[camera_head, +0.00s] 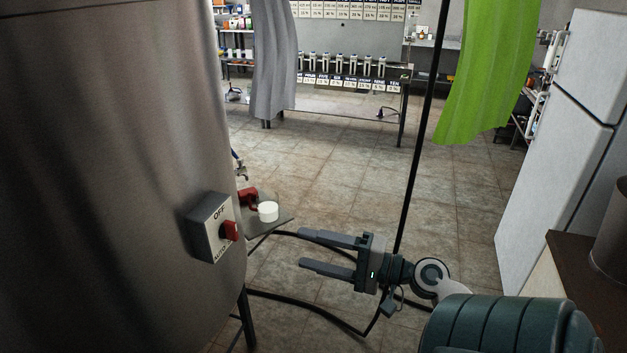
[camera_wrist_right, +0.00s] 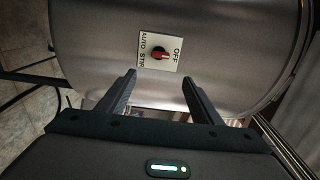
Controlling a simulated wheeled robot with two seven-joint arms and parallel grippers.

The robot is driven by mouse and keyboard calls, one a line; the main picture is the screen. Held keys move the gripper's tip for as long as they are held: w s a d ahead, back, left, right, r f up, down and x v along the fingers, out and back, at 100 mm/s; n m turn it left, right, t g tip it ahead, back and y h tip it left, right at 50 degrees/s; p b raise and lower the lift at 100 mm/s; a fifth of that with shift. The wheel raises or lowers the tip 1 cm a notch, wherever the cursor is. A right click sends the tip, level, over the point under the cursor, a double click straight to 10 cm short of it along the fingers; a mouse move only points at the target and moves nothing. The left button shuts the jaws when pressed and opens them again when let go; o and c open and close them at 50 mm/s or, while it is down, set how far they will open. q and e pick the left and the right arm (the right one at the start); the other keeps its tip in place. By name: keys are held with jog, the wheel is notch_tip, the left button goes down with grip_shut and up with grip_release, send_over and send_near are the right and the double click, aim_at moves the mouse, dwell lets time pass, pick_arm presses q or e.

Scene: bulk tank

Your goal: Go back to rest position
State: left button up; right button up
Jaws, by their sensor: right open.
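My right gripper (camera_head: 318,252) is open and empty, extended over the floor with its fingers towards the steel tank (camera_head: 110,170) on the left. Its two fingers also show in the right wrist view (camera_wrist_right: 160,92), apart from the tank. The tank carries a switch box (camera_head: 207,228) with a red knob (camera_head: 229,231) and the words OFF and AUTO. In the right wrist view the knob (camera_wrist_right: 160,55) sits on a pale plate, beyond and between the fingertips, not touched. My left gripper is not in view.
A small shelf (camera_head: 280,222) beside the tank holds a white cup (camera_head: 268,211) and a red item. A black pole (camera_head: 418,140) and black hoses (camera_head: 320,308) are near my right arm. A white fridge (camera_head: 545,150) and brown counter (camera_head: 565,265) stand right. The middle floor is clear.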

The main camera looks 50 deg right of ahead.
jog(key=d+f+g+h+p, duration=0.1)
jog(key=d+f+h, duration=0.15)
jog(key=f, duration=0.75)
jog(key=d+f+g+h+p, duration=0.1)
jog(key=d+f+g+h, duration=0.15)
jog(key=f, duration=0.65)
jog(key=s+f+n+g+h+p, duration=0.1)
jog(key=s+f+g, duration=0.1)
jog(key=f, duration=0.8)
jog(key=s+f+g+p, duration=0.1)
jog(key=s+f, duration=0.2)
jog(key=f, duration=0.7)
jog(key=s+a+f+n+g+p, duration=0.1)
jog(key=s+a+f+n+g, duration=0.2)
jog(key=s+a+f, duration=0.55)
jog(key=s+a+f+n+g+p, duration=0.1)
jog(key=s+a+f+n+g, duration=0.2)
jog(key=s+f, duration=0.55)
pick_arm(q)
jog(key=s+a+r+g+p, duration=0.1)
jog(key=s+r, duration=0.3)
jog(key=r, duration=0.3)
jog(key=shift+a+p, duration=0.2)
jog(key=shift+p, duration=0.1)
pick_arm(e)
jog(key=s+a+f+n+g, duration=0.3)
jog(key=s+a+f+n, duration=0.6)
jog(key=s, duration=0.5)
jog(key=shift+a+f, duration=0.25)
jog(key=shift+a, duration=0.9)
